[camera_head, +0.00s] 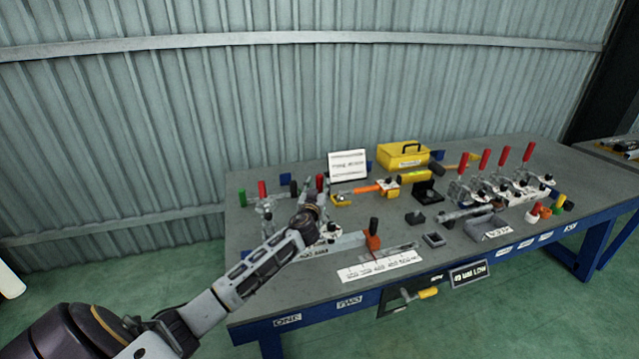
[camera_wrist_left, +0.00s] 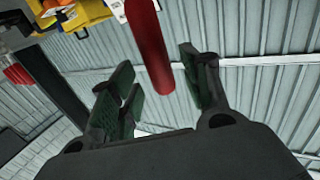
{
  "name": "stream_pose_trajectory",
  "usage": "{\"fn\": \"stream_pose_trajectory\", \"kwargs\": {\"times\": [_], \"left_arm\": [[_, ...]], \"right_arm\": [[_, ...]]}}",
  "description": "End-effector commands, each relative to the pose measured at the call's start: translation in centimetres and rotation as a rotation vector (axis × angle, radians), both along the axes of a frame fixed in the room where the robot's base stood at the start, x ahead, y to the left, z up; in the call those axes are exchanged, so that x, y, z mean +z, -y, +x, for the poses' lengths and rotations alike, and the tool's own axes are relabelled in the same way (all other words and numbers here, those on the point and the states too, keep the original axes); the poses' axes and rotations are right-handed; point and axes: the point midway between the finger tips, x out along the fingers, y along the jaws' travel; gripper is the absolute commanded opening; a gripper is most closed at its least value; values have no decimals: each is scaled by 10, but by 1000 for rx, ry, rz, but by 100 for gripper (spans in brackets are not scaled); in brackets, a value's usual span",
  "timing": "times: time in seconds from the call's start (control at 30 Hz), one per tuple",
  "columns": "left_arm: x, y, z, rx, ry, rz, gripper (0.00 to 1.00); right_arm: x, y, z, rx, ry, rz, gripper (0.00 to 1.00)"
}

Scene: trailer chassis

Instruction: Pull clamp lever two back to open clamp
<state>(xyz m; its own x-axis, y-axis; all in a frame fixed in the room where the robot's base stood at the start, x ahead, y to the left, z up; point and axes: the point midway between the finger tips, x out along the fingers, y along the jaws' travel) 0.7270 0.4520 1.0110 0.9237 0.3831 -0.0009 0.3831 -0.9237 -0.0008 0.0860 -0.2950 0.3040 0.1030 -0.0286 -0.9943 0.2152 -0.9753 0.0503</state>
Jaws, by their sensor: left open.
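A red lever handle (camera_head: 320,182) stands upright on the left part of the workbench, at the clamp (camera_head: 328,230) behind the front label TWO (camera_head: 349,302). My left gripper (camera_head: 311,199) is at this lever, and its fingers are hard to make out in the head view. In the left wrist view the red handle (camera_wrist_left: 150,45) reaches down between the open fingers of my left gripper (camera_wrist_left: 157,85). A gap shows on the left of the handle, and the right finger is close to it. My arm hides part of the clamp base. My right gripper is in neither view.
Another red lever (camera_head: 262,189) and a green handle (camera_head: 242,196) stand to the left. A white sign (camera_head: 347,165) and a yellow toolbox (camera_head: 403,155) stand behind. Several red-handled clamps (camera_head: 504,156) stand at the right. The bench's front left is clear.

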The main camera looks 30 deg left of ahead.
Motion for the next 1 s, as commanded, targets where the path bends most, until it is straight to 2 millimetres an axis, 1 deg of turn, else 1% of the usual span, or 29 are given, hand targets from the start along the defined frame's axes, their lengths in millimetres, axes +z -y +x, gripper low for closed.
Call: {"fn": "stream_pose_trajectory", "kwargs": {"times": [0.2, 0.4, 0.83, 0.87, 1.0], "left_arm": [[1, -6, 16, -1, 1, 1, 47], [1, -11, 25, 0, 0, 0, 47], [0, -12, 29, 0, 0, 0, 47], [0, -12, 29, 0, 0, 0, 46], [0, -12, 28, 0, 0, 0, 28]], "right_arm": [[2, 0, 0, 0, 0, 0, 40], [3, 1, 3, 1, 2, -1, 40], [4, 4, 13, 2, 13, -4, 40], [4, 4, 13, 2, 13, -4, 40], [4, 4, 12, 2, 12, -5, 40]]}}
